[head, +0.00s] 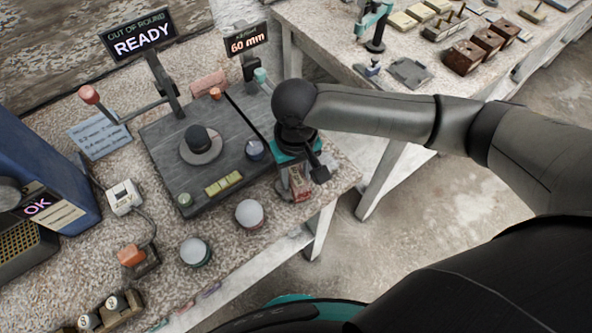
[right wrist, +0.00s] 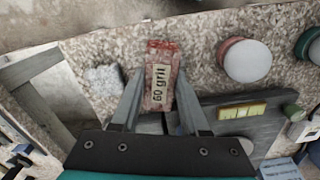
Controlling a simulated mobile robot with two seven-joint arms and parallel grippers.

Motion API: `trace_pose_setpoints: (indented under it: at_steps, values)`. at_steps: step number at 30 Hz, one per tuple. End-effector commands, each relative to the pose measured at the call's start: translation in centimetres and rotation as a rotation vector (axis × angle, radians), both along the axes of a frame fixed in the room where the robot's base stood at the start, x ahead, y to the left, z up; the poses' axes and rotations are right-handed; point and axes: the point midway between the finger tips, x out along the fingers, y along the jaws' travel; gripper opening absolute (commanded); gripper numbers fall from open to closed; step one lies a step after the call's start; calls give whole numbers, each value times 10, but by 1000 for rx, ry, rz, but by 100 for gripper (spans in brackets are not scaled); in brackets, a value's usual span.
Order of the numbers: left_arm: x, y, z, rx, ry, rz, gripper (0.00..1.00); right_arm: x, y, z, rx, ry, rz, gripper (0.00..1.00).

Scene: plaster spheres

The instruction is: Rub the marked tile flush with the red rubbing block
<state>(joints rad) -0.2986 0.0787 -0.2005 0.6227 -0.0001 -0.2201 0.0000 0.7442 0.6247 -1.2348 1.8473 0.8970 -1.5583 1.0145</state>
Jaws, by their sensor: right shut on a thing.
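My right gripper (head: 297,180) is shut on a red rubbing block (right wrist: 160,70) with a "60 grit" label. The block shows between both fingers (right wrist: 158,100) in the right wrist view, over the speckled worktop near its edge. Part of the block (head: 301,187) also shows below the gripper in the head view. I cannot tell whether it touches the surface. A rough pale patch (right wrist: 103,79) lies beside the block, apart from it. I cannot make out a clear mark on it or on any tile. My left gripper is not in view.
A dark board (head: 215,120) holds a black ball on a round disc (head: 200,150). White-topped round pieces (head: 249,213) (head: 195,251) stand near the front edge. Signs (head: 139,36) (head: 247,41) stand behind. A second table (head: 400,100) with blocks is at the upper right.

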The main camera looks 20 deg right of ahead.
Motion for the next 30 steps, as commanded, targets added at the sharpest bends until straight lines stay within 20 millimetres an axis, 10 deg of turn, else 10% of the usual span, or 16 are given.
trace_pose_setpoints:
  at_steps: [30]
  values:
    - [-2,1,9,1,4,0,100,-4,0,-5,1,1,0,0]
